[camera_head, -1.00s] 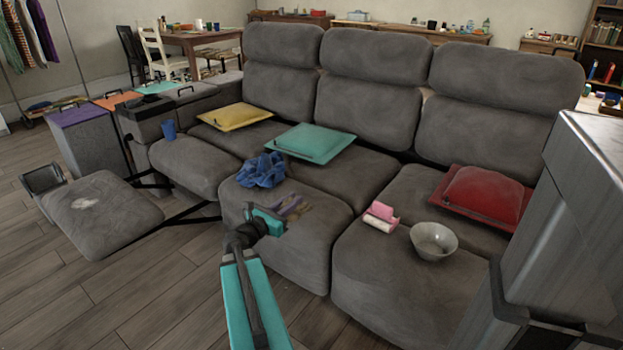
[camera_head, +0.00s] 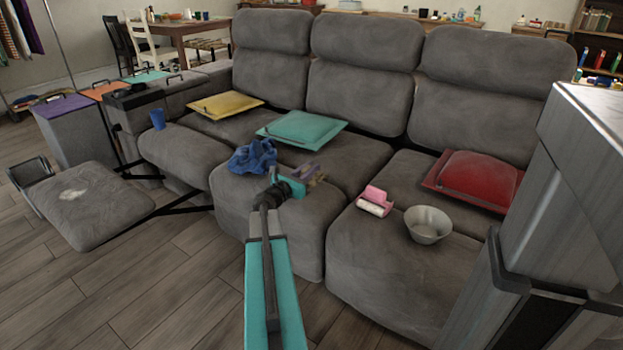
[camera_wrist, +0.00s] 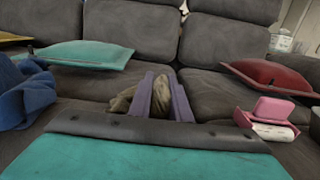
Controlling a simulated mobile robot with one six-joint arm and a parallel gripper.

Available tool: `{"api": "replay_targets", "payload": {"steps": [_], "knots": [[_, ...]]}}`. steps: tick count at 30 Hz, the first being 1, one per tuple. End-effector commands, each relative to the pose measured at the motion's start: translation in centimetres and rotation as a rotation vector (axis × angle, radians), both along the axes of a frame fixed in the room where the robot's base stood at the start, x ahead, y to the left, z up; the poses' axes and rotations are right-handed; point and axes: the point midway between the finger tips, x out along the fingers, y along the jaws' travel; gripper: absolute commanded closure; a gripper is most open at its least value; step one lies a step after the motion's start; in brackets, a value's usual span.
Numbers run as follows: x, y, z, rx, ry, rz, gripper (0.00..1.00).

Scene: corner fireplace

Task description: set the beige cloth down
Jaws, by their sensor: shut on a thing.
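My gripper (camera_head: 308,173) is over the middle front part of the grey sofa (camera_head: 262,205). Its purple fingers (camera_wrist: 165,97) are shut on the beige cloth (camera_wrist: 125,99), which bulges out between and to the left of them in the wrist view. In the head view only a small brownish bit of the cloth shows at the fingers. I cannot tell whether the cloth touches the seat.
A crumpled blue cloth (camera_head: 252,157) lies just left of my gripper. A teal cushion (camera_head: 300,130) is behind it. A pink and white object (camera_head: 374,201), a grey bowl (camera_head: 428,225) and a red cushion (camera_head: 478,178) are to the right. Bare seat shows in front.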

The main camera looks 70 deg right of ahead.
Motion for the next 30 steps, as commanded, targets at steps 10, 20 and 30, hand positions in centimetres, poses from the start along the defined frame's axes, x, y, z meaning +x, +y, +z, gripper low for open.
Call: {"api": "replay_targets", "payload": {"steps": [10,20,30], "knots": [[-0.2,-0.6,0.0,0.0,0.0,0.0,1.0],[-0.2,-0.6,-2.4,0.002,-0.001,0.0,1.0],[-0.2,-0.6,-3.5,0.0,0.0,0.0,1.0]]}}
